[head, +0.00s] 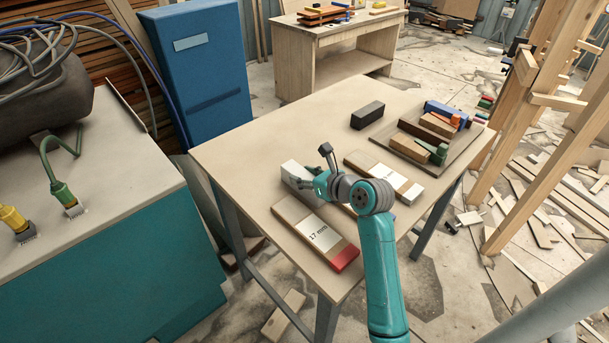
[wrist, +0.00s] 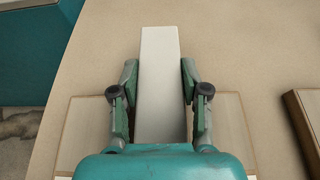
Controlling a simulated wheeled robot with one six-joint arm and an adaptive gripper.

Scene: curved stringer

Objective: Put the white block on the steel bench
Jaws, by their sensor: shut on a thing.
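The white block (head: 291,171) is a long pale bar near the left-middle of the bench top. It also shows in the wrist view (wrist: 161,60), running forward between the two fingers. My gripper (head: 312,178) is shut on its sides, as the wrist view also shows (wrist: 159,82). I cannot tell whether the block touches the surface below. The bench (head: 245,145) under it has a beige top and grey metal legs. My gripper hides part of the block in the head view.
A board marked "17 mm" (head: 318,234) with a red end lies nearest the front edge. Another labelled board (head: 385,175), a dark block (head: 367,115) and a tray (head: 443,161) of coloured blocks lie right. A wooden bench (head: 338,37) stands behind. The bench's far left is clear.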

